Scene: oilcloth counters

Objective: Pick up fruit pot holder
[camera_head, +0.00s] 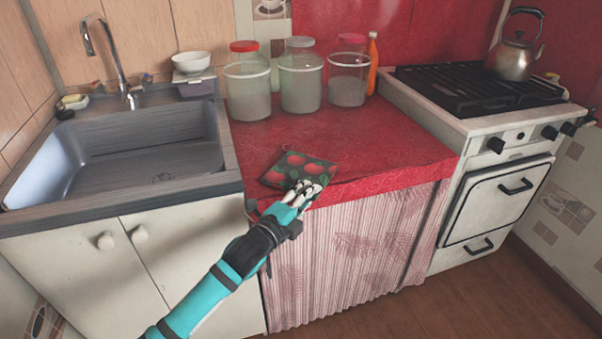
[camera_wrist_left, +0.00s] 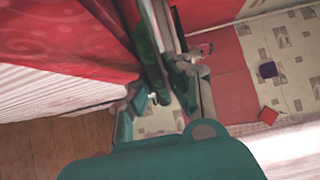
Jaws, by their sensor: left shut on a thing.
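The fruit pot holder (camera_head: 299,168) is a dark green square with red fruit on it, at the front of the red oilcloth counter (camera_head: 355,145). My left gripper (camera_head: 303,190) is shut on its near edge. The gripper hides that edge, and I cannot tell whether the pot holder still touches the cloth. In the left wrist view the pot holder (camera_wrist_left: 146,40) shows nearly edge-on, running between the fingers of the left gripper (camera_wrist_left: 168,85). My right gripper is not in view.
Several things stand around: glass jars (camera_head: 300,80) and an orange bottle (camera_head: 372,62) at the counter's back, a sink (camera_head: 140,150) at the left, and a stove (camera_head: 480,100) with a kettle (camera_head: 515,55) at the right. The red cloth right of the pot holder is clear.

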